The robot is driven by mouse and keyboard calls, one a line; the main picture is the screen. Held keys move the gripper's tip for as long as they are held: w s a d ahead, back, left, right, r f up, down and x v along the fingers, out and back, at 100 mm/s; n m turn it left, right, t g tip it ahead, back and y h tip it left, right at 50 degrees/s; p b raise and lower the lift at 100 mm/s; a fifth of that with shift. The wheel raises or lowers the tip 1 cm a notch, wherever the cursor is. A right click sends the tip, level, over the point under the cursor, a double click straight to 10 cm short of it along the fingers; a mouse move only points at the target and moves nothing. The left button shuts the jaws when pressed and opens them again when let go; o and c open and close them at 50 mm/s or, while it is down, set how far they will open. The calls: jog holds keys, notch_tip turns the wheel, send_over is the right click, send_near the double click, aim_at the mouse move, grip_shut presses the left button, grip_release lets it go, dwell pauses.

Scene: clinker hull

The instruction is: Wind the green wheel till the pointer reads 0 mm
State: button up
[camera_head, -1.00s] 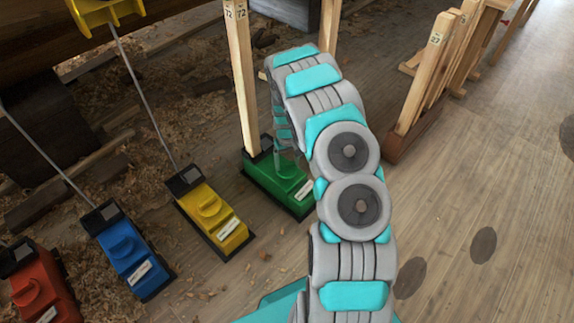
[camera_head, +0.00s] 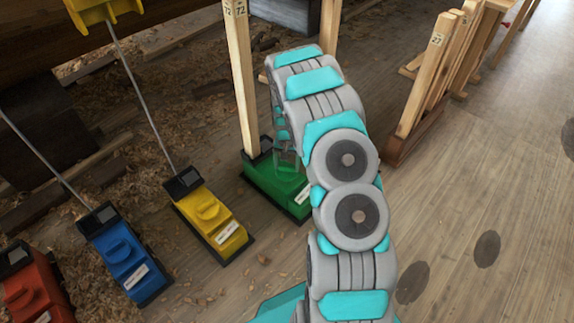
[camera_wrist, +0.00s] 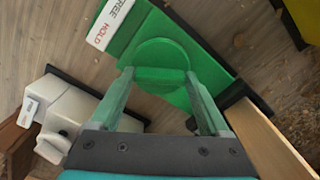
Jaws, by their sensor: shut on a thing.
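The green box (camera_head: 262,178) stands on the floor at the foot of a wooden post, partly behind my arm. In the wrist view its round green wheel (camera_wrist: 162,52) has a raised bar across it, and a white label reading FREE and HOLD lies beside it. My gripper (camera_wrist: 160,78) has its two see-through fingers on either side of the wheel's bar and is shut on it. In the head view the gripper (camera_head: 287,155) is small and the wheel is hidden. I cannot make out the pointer or its reading.
A yellow box (camera_head: 207,213), a blue box (camera_head: 122,255) and a red box (camera_head: 35,290) stand to the left, with thin rods rising from them. The wooden post (camera_head: 241,80) rises close behind the green box. A white box (camera_wrist: 75,110) is near the gripper.

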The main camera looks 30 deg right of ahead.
aim_at(287, 166)
dwell(0.3)
jog(key=o, duration=1.2)
jog(key=shift+r, duration=3.85)
